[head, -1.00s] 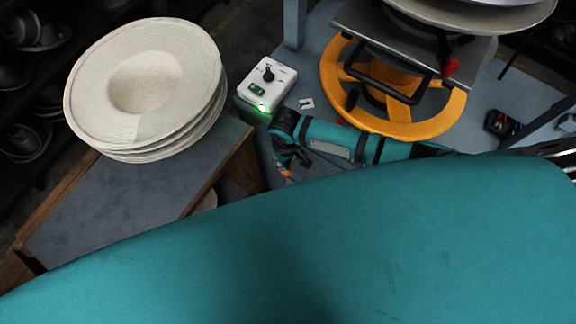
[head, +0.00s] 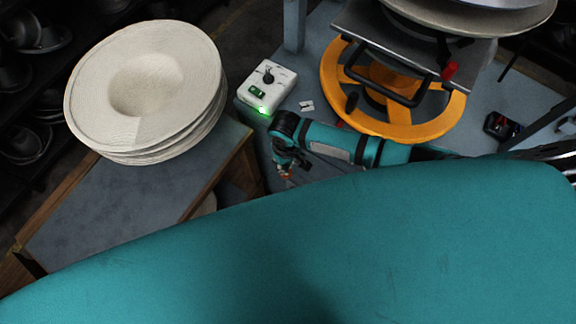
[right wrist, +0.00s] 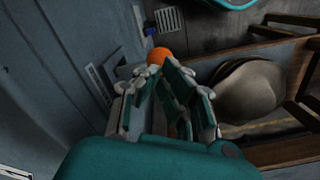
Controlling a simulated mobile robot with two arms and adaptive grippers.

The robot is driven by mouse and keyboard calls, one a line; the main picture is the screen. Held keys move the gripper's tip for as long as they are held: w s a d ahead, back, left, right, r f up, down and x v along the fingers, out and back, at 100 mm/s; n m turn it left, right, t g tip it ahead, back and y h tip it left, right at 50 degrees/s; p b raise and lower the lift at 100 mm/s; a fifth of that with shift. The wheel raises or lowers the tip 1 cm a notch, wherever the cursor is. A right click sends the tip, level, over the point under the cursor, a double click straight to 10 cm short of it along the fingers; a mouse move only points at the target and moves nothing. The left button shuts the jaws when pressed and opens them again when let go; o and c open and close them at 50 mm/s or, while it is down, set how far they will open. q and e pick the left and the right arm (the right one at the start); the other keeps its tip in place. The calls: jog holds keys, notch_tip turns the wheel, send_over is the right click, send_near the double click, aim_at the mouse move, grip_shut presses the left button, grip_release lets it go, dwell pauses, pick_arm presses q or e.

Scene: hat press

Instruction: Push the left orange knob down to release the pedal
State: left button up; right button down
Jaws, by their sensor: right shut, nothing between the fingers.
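One orange knob (right wrist: 158,56) shows in the right wrist view, just beyond my fingertips and partly covered by them. My right gripper (right wrist: 167,70) is shut and empty, with its tips at the knob's near edge. I cannot tell whether they touch it. In the head view the same gripper (head: 288,168) points down beside the table, past its front edge. A small orange spot shows at its tips there, too small to read well. The pedal cannot be made out. My left gripper is not in view.
A white control box (head: 267,86) with a green light sits on the press table, near my right wrist. A yellow handwheel (head: 437,127) stands beyond my forearm. Stacked pale hats (head: 145,85) rest on a side table (head: 110,205) at left.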

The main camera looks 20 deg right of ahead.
dwell(0.3)
jog(key=shift+f+b, duration=1.6)
jog(key=shift+f, duration=1.1)
jog(key=shift+r, duration=0.1)
jog(key=shift+s+r, duration=0.1)
notch_tip(320, 180, up, 8)
jog(key=p, duration=0.9)
